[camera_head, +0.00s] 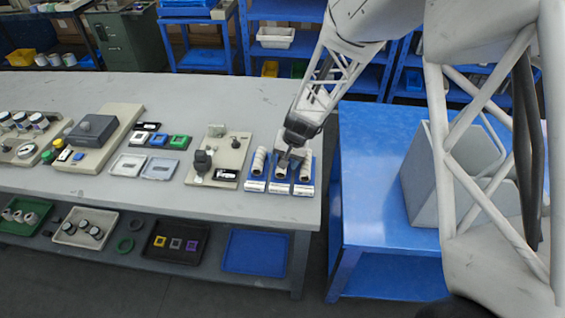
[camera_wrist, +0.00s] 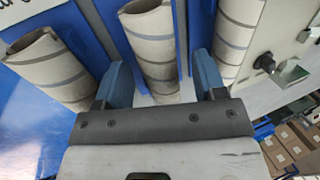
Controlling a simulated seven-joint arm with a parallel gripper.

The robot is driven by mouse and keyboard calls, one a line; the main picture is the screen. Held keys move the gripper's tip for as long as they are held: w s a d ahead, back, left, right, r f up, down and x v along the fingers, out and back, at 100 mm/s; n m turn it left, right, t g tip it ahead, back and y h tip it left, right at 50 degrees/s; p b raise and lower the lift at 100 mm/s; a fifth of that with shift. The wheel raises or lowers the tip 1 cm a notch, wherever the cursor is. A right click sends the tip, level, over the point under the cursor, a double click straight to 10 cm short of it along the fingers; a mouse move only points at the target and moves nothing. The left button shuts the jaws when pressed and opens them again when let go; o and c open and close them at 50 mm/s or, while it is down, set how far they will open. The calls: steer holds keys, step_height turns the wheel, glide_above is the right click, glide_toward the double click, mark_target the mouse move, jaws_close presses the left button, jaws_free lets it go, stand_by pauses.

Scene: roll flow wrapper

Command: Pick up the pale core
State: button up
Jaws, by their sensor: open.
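Several pale cores with grey stripes show here. The middle pale core (camera_wrist: 152,45) runs between my gripper's two blue fingers in the wrist view. Another pale core (camera_wrist: 48,68) lies left of the fingers, and a third (camera_wrist: 238,32) lies right of them. In the head view the left core (camera_head: 259,160) stands on a blue and white rack (camera_head: 255,186) near the table's right end. My gripper (camera_wrist: 160,75) is open, with a finger on each side of the middle core. Whether the fingers touch it cannot be told. In the head view my gripper (camera_head: 291,154) partly hides the middle core.
A beige fixture (camera_head: 222,150) stands left of the rack. White frames (camera_head: 128,165) and small coloured blocks (camera_head: 179,142) lie farther left. A blue table (camera_head: 375,170) with a grey bin (camera_head: 415,185) stands to the right, across a gap.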

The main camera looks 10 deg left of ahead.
mark_target(280, 158)
steer(key=c, duration=1)
steer(key=shift+r, duration=0.1)
steer(key=shift+r, duration=0.7)
step_height(280, 158, up, 2)
steer(key=shift+r, duration=0.1)
steer(key=s+d, duration=0.2)
steer(key=s, duration=0.3)
steer(key=s+d, duration=0.2)
steer(key=s, duration=0.3)
steer(key=s+d+r, duration=0.1)
steer(key=s+d, duration=0.1)
steer(key=s, duration=0.3)
steer(key=shift+r, duration=0.1)
steer(key=shift+w, duration=0.15)
